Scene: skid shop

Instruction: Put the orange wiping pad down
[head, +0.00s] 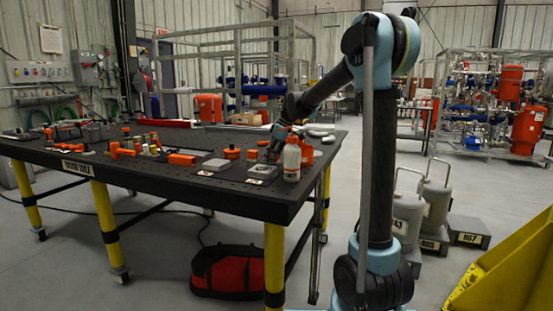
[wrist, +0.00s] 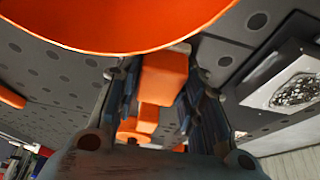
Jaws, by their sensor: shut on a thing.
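My gripper (head: 275,150) is low over the right end of the dark work table (head: 240,195), behind a white bottle (head: 292,160). In the wrist view its two fingers (wrist: 158,75) stand on either side of an orange block-like piece, which I take to be the orange wiping pad (wrist: 165,75). The gripper is shut on it. In the head view the pad is too small and too hidden by the fingers to make out. I cannot tell whether it touches the table.
A large round orange object (wrist: 110,22) is very near the fingers in the wrist view. A pale metal tray with a shiny inset (wrist: 295,88) lies to the right. Several orange parts (head: 182,159) lie on the table. A red and black bag (head: 229,270) lies on the floor.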

